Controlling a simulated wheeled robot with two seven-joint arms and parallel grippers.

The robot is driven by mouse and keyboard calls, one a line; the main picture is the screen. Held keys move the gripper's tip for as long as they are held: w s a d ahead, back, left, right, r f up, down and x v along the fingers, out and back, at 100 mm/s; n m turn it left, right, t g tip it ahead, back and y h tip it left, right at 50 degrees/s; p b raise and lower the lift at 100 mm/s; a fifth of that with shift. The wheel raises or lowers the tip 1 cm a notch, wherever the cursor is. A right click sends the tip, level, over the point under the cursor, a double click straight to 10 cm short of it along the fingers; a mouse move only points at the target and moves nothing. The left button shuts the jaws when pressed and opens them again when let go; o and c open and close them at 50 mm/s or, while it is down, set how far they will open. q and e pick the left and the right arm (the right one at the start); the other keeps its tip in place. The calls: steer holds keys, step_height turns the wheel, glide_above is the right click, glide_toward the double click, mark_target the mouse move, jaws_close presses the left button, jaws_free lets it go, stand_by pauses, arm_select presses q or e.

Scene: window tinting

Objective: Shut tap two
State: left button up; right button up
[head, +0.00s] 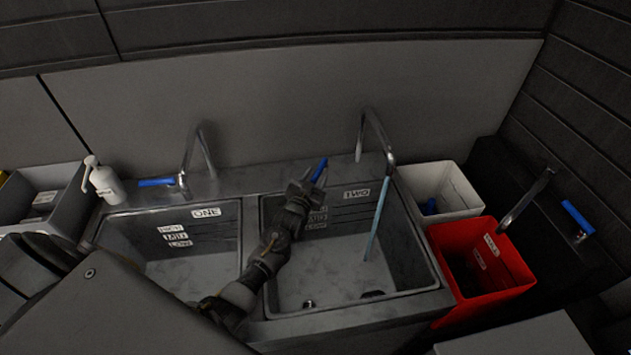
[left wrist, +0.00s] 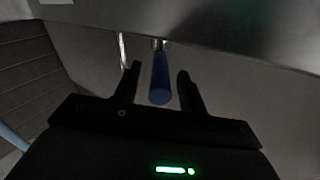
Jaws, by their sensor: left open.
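Tap two is the curved metal spout (head: 375,130) above the sink basin labelled TWO (head: 357,193). A blue stream of water (head: 378,220) runs from it into the basin. Its blue lever handle (head: 320,170) points up beside my left gripper (head: 308,178). In the left wrist view the blue handle (left wrist: 160,78) lies between the two open fingers of my left gripper (left wrist: 158,88), with gaps on both sides. I cannot tell whether a finger touches it. My right gripper does not show.
The sink labelled ONE (head: 206,212) is at left, with its own tap and blue handle (head: 157,182). A white pump bottle (head: 104,182) stands left of it. A white bin (head: 462,187) and a red bin (head: 516,262) stand right of sink two, before another blue-handled tap (head: 578,217).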

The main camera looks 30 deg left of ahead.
arm_select(q)
steer(key=shift+w, duration=0.35)
steer(key=shift+c, duration=0.3)
jaws_close()
